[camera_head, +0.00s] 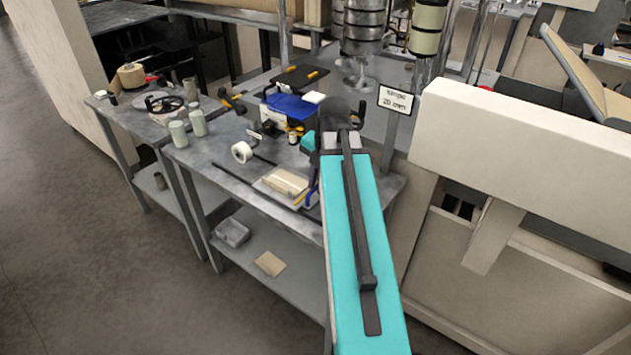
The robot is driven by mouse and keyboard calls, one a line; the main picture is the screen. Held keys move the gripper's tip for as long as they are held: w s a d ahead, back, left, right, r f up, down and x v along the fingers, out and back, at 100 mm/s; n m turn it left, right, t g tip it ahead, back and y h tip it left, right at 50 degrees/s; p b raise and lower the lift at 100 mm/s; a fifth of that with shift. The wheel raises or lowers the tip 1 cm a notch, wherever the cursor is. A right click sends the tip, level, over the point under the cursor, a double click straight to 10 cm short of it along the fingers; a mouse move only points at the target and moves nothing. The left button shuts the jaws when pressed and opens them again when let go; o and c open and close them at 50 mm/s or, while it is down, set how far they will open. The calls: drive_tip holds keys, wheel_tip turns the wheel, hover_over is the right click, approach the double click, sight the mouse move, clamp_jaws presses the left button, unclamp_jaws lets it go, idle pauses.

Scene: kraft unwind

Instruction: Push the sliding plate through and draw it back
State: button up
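My teal arm reaches from the bottom of the view up over the grey workbench. Its dark wrist end is above the back right part of the bench. My gripper's fingers are hidden behind the arm, so I cannot see whether they hold anything. I cannot make out a sliding plate for certain. A pale block (286,181) lies on a light sheet near the front of the bench, left of my arm. A long thin dark bar (250,190) lies along the bench's front edge.
The bench (205,158) also carries a white tape roll (241,152), a blue item (293,107) and small tools. A sign (397,100) and a large beige machine (530,140) stand right of my arm. The floor at left is clear.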

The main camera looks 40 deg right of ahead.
drive_tip(key=shift+o, duration=1.3)
drive_tip(key=shift+s, duration=0.15)
drive_tip(key=shift+r, duration=0.1)
wheel_tip(320, 180, up, 13)
drive_tip(key=s+b, duration=0.2)
drive_tip(key=shift+s+d+r, duration=0.15)
drive_tip(key=shift+d+r, duration=0.05)
drive_tip(key=shift+d, duration=0.15)
